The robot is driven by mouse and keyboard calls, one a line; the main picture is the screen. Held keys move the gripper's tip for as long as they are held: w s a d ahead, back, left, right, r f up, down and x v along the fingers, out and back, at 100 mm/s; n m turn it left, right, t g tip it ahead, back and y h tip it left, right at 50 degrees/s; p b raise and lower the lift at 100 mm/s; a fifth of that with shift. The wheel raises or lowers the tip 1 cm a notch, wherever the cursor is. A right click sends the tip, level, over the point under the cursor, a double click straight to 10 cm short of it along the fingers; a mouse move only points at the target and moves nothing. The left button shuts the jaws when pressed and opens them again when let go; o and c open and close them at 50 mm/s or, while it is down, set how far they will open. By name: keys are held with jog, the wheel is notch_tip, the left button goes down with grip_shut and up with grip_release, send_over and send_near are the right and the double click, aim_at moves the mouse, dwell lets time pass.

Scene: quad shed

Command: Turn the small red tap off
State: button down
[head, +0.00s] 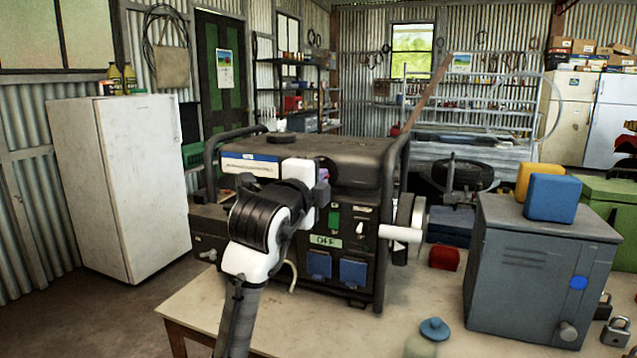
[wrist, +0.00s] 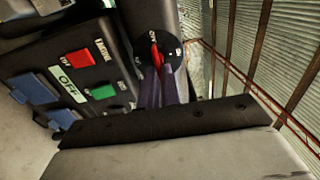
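The small red tap (wrist: 154,52) shows in the wrist view as a narrow red lever on a round dark dial with small white markings on the generator. The two dark purple fingers of my gripper (wrist: 159,78) are close together, with the end of the red lever between their tips. The gripper looks shut on it, though the contact is partly hidden. In the head view my gripper (head: 322,176) is at the upper front of the black generator (head: 345,152), and the tap is hidden there.
The generator panel has a green switch (head: 334,217), an OFF label (head: 325,241) and blue socket covers (head: 353,272). A red rocker (wrist: 78,63) shows in the wrist view. A grey metal box (head: 530,265) and a blue-lidded jar (head: 434,329) stand on the bench to the right.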

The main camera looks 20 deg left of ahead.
dwell(0.3)
jog(key=c, duration=1.6)
grip_release()
jog(key=s+b, duration=0.2)
jog(key=s, duration=1.1)
jog(key=shift+s+a, duration=0.25)
jog(key=shift+s, duration=0.15)
